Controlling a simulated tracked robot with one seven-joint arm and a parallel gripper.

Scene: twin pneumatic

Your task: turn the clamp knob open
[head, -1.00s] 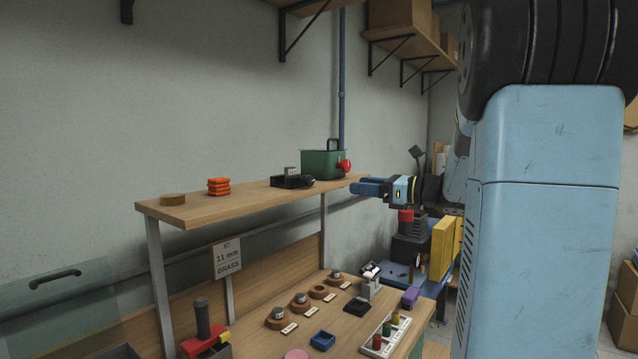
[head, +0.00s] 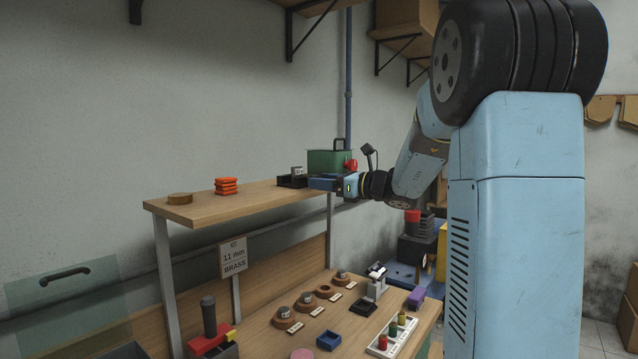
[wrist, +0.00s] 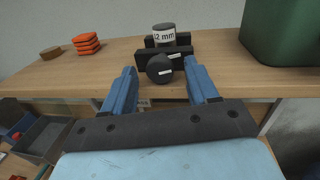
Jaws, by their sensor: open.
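In the head view the clamp (head: 286,182) is partly behind my gripper. Its round black knob (wrist: 159,69) faces me in the wrist view and has a small white tag. My gripper (wrist: 161,76) is open, with one blue finger to each side of the knob, and nothing is held. Whether the fingertips reach beside the knob or stop short cannot be told. In the head view my gripper (head: 322,183) hides the knob.
A green box (wrist: 283,35) stands close on the right; its red part (head: 350,165) shows in the head view. Orange stacked pieces (wrist: 87,44) and a brown disc (wrist: 51,53) lie left.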

